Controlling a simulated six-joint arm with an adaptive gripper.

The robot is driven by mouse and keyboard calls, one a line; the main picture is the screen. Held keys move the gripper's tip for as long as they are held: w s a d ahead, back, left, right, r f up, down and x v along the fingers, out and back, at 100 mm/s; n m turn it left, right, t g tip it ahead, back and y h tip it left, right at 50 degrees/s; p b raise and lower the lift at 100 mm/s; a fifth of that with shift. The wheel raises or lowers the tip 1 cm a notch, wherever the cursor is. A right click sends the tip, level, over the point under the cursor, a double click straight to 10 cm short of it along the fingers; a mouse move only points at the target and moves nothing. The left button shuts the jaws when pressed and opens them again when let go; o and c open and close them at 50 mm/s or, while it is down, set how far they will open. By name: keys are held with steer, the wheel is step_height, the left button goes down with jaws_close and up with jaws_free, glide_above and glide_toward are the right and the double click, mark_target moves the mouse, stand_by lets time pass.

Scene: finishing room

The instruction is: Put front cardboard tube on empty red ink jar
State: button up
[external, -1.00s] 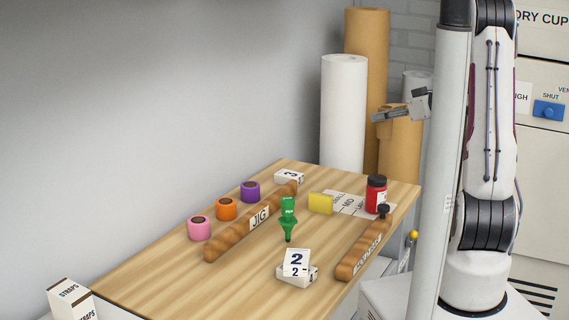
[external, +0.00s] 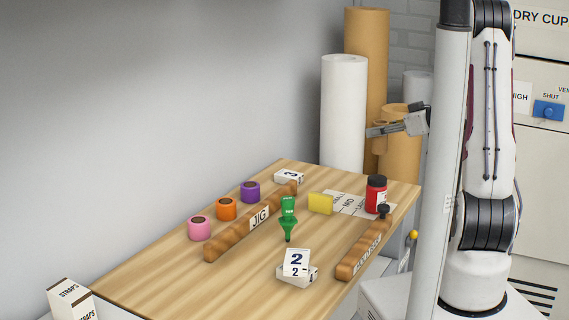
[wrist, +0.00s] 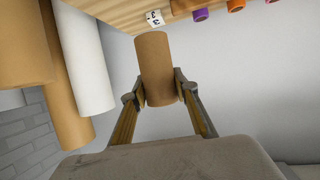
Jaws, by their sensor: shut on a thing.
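My gripper (external: 372,131) is raised beyond the far right corner of the workbench, in front of the tall paper rolls. In the wrist view my gripper (wrist: 156,88) is shut on a plain brown cardboard tube (wrist: 156,60), with one finger on each side of it. In the external view the tube blends into the brown rolls behind, so its outline is unclear. The red ink jar (external: 376,197), with a dark top and a pale label, stands on the bench at the far right, below my gripper and apart from it. Whether it is empty cannot be seen.
Wooden rails (external: 230,238) and (external: 362,250) lie on the bench (external: 180,275). Pink (external: 200,231), orange (external: 226,211) and purple (external: 250,193) jars stand left. A yellow block (external: 321,204), green item (external: 288,226) and numbered white blocks (external: 297,262) occupy the middle. Tall rolls (external: 344,110) stand behind.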

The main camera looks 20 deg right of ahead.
mark_target(381, 153)
steer(key=shift+f, duration=1.85)
steer(key=shift+f, duration=1.85)
steer(key=shift+f, duration=0.15)
steer(key=o, duration=0.9)
steer(key=shift+r, duration=0.2)
steer(key=shift+v, duration=5.95)
